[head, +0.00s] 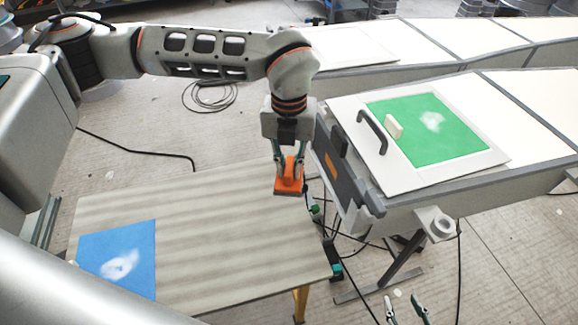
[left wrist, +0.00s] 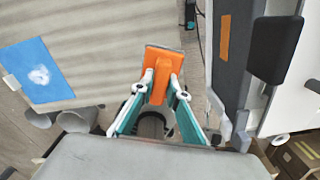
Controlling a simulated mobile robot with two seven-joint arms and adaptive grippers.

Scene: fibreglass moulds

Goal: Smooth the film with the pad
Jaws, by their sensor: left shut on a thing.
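My left gripper (head: 289,165) is shut on an orange pad (head: 289,186) and holds it by its raised grip, over the right edge of the table. The pad also shows between the fingers in the left wrist view (left wrist: 163,60). A green film (head: 455,146) with a whitish patch lies on a white panel (head: 489,160) to the right, apart from the pad. A blue sheet (head: 140,240) with a white patch lies at the table's left front. My right gripper (head: 404,305) shows only its fingertips at the bottom edge; they are spread apart with nothing between them.
The panel has a black handle (head: 372,132) and a small cream block (head: 394,127) stands by the green film's left edge. The wooden table (head: 215,235) is mostly bare. A grey framed bench edge (head: 345,180) stands between table and panel. Cables lie on the floor.

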